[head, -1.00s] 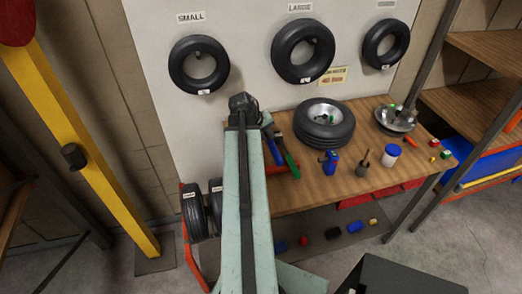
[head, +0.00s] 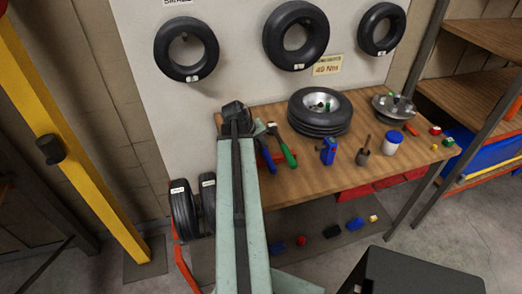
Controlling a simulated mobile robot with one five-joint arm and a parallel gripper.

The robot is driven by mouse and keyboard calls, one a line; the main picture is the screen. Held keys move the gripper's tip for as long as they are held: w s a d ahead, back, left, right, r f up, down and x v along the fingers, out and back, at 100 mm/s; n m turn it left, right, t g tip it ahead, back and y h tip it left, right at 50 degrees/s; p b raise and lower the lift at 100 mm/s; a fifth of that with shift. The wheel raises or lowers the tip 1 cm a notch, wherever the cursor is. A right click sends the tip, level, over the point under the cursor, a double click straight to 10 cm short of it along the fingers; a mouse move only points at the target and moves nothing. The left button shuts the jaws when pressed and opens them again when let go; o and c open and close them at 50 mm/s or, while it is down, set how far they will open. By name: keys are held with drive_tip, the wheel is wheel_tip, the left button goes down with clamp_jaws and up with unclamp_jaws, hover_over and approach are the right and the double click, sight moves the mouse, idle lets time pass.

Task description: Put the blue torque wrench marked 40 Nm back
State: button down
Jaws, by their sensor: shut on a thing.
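The blue-handled torque wrench (head: 265,155) shows just right of my arm, over the left part of the wooden bench. Its upper end is partly hidden by my arm, and I cannot read a marking on it. My gripper (head: 237,112) is at the far end of my arm, over the bench's left end. Its fingers are hidden behind the wrist; it appears shut on the blue torque wrench. A green-handled wrench (head: 284,146) lies on the bench beside the blue one. A sign (head: 327,65) on the white board reads 40 Nm.
The bench (head: 310,184) carries a wheel with a tyre (head: 320,112), a blue spray bottle (head: 328,151), a dark brush pot (head: 363,152), a white tub (head: 392,143) and a metal hub (head: 394,107). Tyres hang on the board (head: 235,55). A yellow post (head: 75,150) stands left.

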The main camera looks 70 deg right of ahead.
drive_tip(key=shift+f, duration=0.1)
drive_tip(key=c, duration=1.4)
unclamp_jaws()
drive_tip(key=shift+o, duration=0.2)
drive_tip(key=shift+r, duration=0.35)
drive_tip(key=p+v, duration=1)
drive_tip(key=v, duration=0.1)
drive_tip(key=shift+a+r+p, duration=0.25)
drive_tip(key=shift+a+p, duration=0.05)
drive_tip(key=shift+w, duration=0.15)
